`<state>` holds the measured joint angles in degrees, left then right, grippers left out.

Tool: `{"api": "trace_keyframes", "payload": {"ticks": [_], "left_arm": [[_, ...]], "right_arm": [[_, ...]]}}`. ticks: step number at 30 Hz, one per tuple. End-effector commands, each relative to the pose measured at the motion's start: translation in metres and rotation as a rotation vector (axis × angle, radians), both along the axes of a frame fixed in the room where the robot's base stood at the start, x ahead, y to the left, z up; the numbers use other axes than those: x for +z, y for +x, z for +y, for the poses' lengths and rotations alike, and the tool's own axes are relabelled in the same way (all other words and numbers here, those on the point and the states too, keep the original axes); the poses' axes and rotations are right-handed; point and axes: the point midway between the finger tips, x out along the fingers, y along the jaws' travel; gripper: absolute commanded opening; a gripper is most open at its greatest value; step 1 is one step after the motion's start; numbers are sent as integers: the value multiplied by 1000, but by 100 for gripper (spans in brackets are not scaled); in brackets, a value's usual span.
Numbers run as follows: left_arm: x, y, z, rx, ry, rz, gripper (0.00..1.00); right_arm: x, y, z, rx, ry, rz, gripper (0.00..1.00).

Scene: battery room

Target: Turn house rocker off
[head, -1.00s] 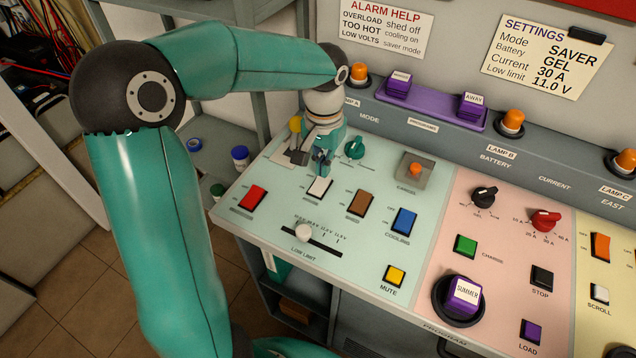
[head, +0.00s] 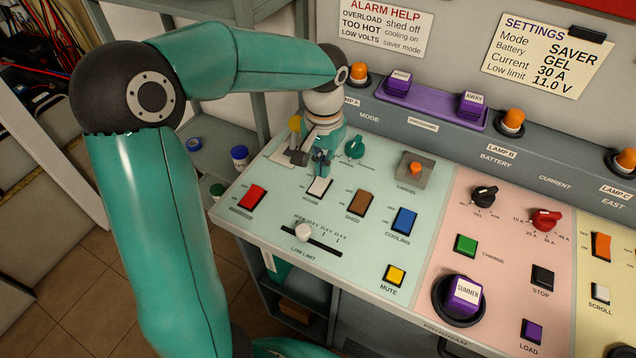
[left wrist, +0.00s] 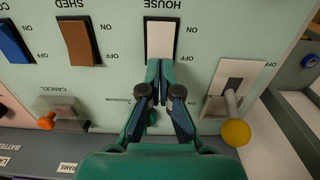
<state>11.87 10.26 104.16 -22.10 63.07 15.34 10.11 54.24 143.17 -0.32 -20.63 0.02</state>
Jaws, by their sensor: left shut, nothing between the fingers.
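The house rocker (head: 319,188) is a white switch in a dark frame on the pale green panel. In the left wrist view the rocker (left wrist: 161,38) sits under the upside-down label HOUSE, with ON and OFF beside it. My left gripper (head: 321,172) is shut and empty. In the left wrist view its fingertips (left wrist: 160,68) overlap the rocker's OFF end and hide part of it. I cannot tell whether they touch it or hover just above. My right gripper is not in view.
A yellow-knobbed lever (left wrist: 236,132) stands close beside my left gripper. The brown shed rocker (head: 359,203), red rocker (head: 251,197), green knob (head: 355,147) and orange cancel button (head: 415,168) are near. A white slider knob (head: 304,232) lies in front.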

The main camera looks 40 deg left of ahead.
Motion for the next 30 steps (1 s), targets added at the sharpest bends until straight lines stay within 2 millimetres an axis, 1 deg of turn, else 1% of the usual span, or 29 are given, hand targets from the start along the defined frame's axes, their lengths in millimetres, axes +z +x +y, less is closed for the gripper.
{"api": "trace_keyframes", "payload": {"ticks": [30], "left_arm": [[-16, -1, 1, 2, 0, 1, 0]], "right_arm": [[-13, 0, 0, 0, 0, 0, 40]]}}
